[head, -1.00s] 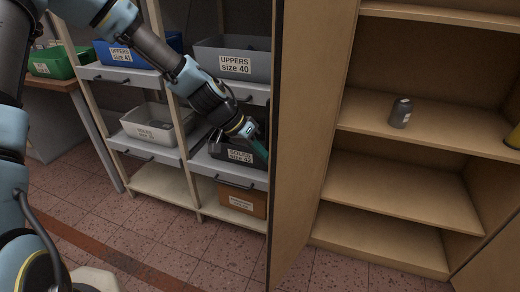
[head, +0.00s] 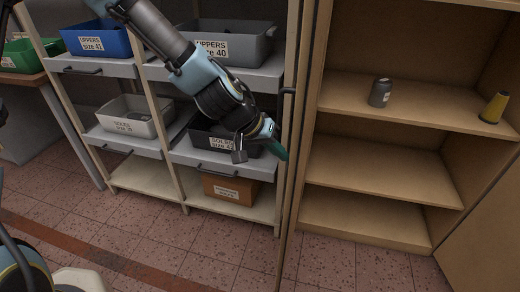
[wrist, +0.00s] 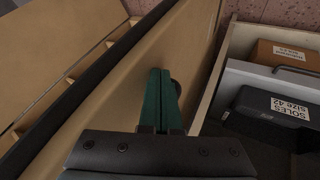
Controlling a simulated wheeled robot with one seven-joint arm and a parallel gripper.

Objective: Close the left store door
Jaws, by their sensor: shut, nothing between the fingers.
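The left store door (head: 309,110) is a tall tan panel on the left side of the cupboard. It stands open and is seen almost edge-on in the head view, with a dark handle (head: 288,91) on its outer side. My gripper (head: 280,152) is at the door's outer face, below the handle. Its green fingers (wrist: 161,100) are together and empty. In the wrist view they point along the door panel (wrist: 130,85), close against it; contact cannot be told. A small dark round part shows just behind the fingers.
The open cupboard (head: 385,190) holds a grey bottle (head: 380,93) and a yellow cone-shaped item (head: 494,107). The right door (head: 485,235) stands open too. A rack with bins, including the black soles bin (head: 213,135), is close on the left. Tiled floor in front is clear.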

